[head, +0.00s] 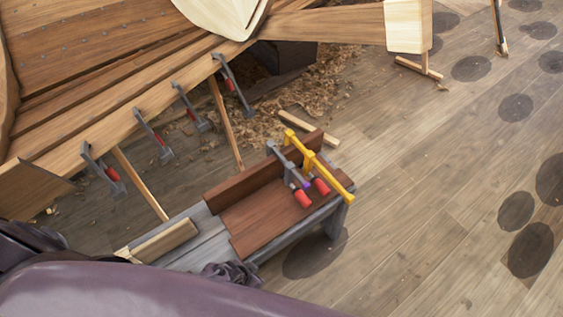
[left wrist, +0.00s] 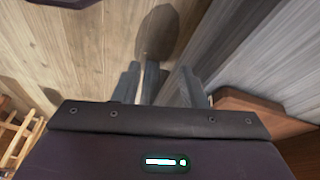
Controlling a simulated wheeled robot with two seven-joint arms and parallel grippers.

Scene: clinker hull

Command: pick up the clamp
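Two clamps rest on the right end of the low workbench in the head view, beside an upright brown board. One is a grey clamp (head: 289,168) with a red handle. The other is a yellow clamp (head: 322,166), close beside it on the right, also with a red handle. Several more grey clamps with red handles, such as this one (head: 154,136), hang along the hull's plank edge. My left gripper (left wrist: 158,75) shows in the left wrist view, its grey fingers apart with floor visible between them. It holds nothing that I can see. My right gripper is in neither view.
The wooden hull (head: 110,90) stands behind, propped by thin struts. Shavings (head: 270,125) lie beneath it. The floor to the right is open.

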